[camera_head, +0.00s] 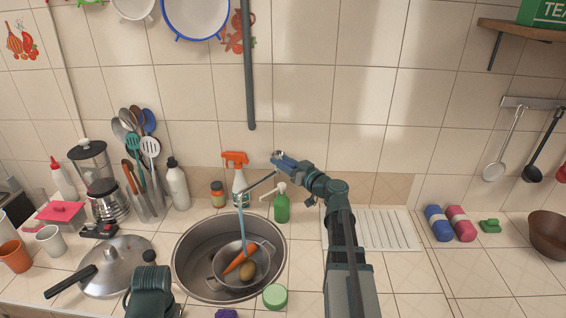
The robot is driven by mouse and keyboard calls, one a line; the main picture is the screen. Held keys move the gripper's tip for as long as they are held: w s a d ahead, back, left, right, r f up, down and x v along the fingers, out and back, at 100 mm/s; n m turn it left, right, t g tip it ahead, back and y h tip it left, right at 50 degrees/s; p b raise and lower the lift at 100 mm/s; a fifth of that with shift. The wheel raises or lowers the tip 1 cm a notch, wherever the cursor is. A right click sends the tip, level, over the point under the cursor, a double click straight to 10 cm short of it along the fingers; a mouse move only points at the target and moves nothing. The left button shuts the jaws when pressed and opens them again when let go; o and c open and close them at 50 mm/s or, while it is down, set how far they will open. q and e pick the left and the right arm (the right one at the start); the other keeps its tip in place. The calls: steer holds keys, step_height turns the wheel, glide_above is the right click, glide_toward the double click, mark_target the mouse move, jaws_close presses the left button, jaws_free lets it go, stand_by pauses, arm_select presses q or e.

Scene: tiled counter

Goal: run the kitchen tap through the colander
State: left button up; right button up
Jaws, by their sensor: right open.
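The metal colander (261,268) sits in the round steel sink (190,283), holding a carrot (236,262) and a potato (247,271). A bluish stream of water (242,226) falls from the thin tap spout (258,184) into the colander. My right gripper (277,157) is open beside the back end of the tap, above the sink's right rear. I cannot tell if it touches the tap; my arm hides the tap's base. A dark part of my left arm shows at the bottom left, but its gripper is not visible.
An orange spray bottle (238,178), a brown jar (217,194) and a green soap bottle (281,206) stand behind the sink. The ribbed drainboard (385,230) at right is bare.

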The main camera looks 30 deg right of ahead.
jaws_close()
stand_by(1.4)
